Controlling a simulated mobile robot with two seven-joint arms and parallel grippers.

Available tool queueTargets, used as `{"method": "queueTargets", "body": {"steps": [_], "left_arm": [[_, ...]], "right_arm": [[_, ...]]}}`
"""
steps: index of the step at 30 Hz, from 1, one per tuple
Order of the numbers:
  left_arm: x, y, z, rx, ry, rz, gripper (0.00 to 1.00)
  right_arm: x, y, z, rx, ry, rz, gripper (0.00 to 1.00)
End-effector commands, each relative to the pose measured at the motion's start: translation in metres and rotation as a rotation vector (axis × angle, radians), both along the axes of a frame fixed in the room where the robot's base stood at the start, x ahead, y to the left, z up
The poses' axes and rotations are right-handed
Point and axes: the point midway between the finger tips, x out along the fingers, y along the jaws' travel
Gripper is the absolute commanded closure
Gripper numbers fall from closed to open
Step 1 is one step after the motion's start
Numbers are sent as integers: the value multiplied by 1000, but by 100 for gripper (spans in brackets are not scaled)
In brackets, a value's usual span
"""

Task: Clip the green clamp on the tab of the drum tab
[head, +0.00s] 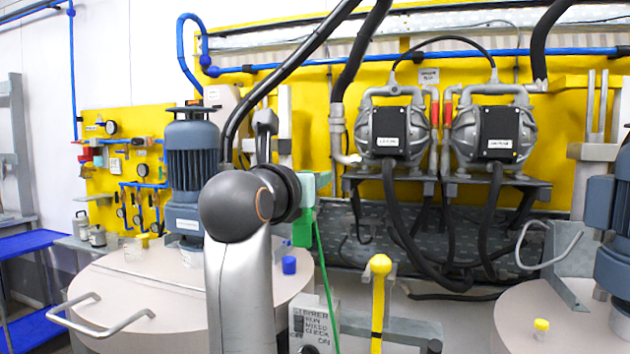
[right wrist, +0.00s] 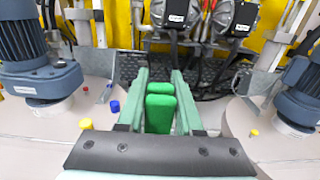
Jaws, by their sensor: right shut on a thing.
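My right gripper (right wrist: 168,92) has pale green fingers and is shut on the bright green clamp (right wrist: 160,105), which sits between them in the right wrist view. In the head view the clamp (head: 303,228) shows beside my dark wrist, and a green cable hangs down from it. My arm hides part of the gripper. The clamp is held in the air, apart from both drums. The left drum (head: 115,285) and right drum (head: 530,320) have pale lids. A grey upright plate (head: 567,265) stands on the right drum; I cannot tell whether it is the tab. My left gripper is out of view.
Blue-grey motors stand on the left drum (head: 192,165) and right drum (head: 622,220). A blue cap (head: 289,265) and a yellow cap (head: 541,325) sit on the lids. A yellow-topped post (head: 380,265) and a sign box (head: 312,328) stand between the drums. Pumps (head: 395,130) hang behind.

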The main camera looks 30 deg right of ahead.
Motion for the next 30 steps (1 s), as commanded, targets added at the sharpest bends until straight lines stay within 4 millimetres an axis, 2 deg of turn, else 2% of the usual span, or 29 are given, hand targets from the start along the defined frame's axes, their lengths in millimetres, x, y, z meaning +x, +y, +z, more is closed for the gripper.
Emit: {"method": "queueTargets", "body": {"steps": [9, 21, 30], "left_arm": [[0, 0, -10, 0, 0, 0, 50], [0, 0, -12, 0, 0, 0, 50], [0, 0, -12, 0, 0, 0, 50]], "right_arm": [[-26, 30, -1, -1, -3, 0, 100], [-56, 66, 1, -2, -2, 0, 100], [-65, 76, 0, -1, -1, 0, 100]]}}
